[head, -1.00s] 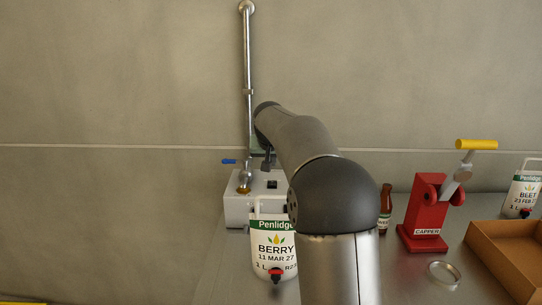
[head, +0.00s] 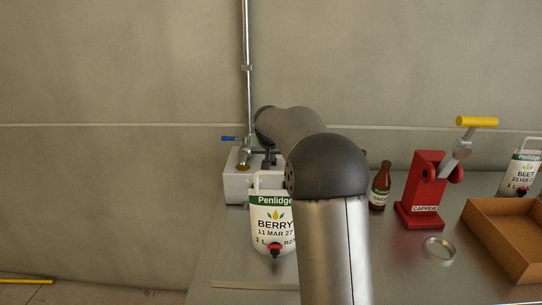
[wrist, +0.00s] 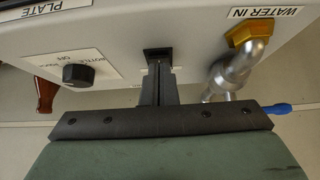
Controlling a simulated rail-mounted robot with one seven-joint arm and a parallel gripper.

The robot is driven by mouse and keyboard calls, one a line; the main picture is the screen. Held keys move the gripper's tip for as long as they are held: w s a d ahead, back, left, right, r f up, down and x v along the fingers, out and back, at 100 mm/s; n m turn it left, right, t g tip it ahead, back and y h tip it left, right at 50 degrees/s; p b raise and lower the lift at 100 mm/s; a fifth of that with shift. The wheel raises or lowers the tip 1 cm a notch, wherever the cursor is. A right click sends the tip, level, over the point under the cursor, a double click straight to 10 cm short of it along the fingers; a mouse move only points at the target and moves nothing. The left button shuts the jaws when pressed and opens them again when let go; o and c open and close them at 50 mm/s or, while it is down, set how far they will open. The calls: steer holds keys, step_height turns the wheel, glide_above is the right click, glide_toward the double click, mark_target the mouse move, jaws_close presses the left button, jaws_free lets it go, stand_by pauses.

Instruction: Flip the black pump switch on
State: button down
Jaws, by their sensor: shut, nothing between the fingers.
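The black pump switch (wrist: 157,54) is a small square rocker on the front of the white machine (wrist: 120,35). The wrist view shows the panel upside down, with the switch between a black knob (wrist: 78,73) and a metal pipe. My gripper (wrist: 158,68) is shut and empty, its fingertips right by the switch and covering part of it. I cannot tell whether they touch, nor which way the rocker is set. In the head view my gripper (head: 269,160) is at the white machine (head: 237,187), and the switch cannot be made out there.
A metal water pipe (head: 247,80) with a blue-handled valve (head: 229,139) rises beside my gripper. A berry pouch (head: 272,225) stands in front of the machine. A brown bottle (head: 380,187), red capper (head: 424,190), metal ring (head: 439,248) and cardboard box (head: 500,240) are to the right.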

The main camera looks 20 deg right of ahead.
steer(key=f+b, duration=0.1)
steer(key=b, duration=0.2)
steer(key=shift+s+a+f+t, duration=0.1)
steer(key=shift+f+t, duration=0.25)
steer(key=shift+t, duration=0.05)
steer(key=shift+r+p, duration=0.4)
steer(key=shift+r, duration=0.2)
steer(key=shift+r+p, duration=0.6)
steer(key=shift+r, duration=0.15)
steer(key=shift+r, duration=0.3)
steer(key=r+p, duration=0.2)
steer(key=r, duration=0.2)
steer(key=shift+s+a+r+p, duration=0.15)
steer(key=shift+s+a+p, duration=0.05)
steer(key=shift+s+p, duration=0.2)
steer(key=s+f+b+v, duration=0.1)
steer(key=v, duration=0.7)
steer(key=shift+s+a+b, duration=0.35)
steer(key=shift+s+a, duration=0.05)
steer(key=shift+a, duration=0.1)
steer(key=shift+r, duration=0.1)
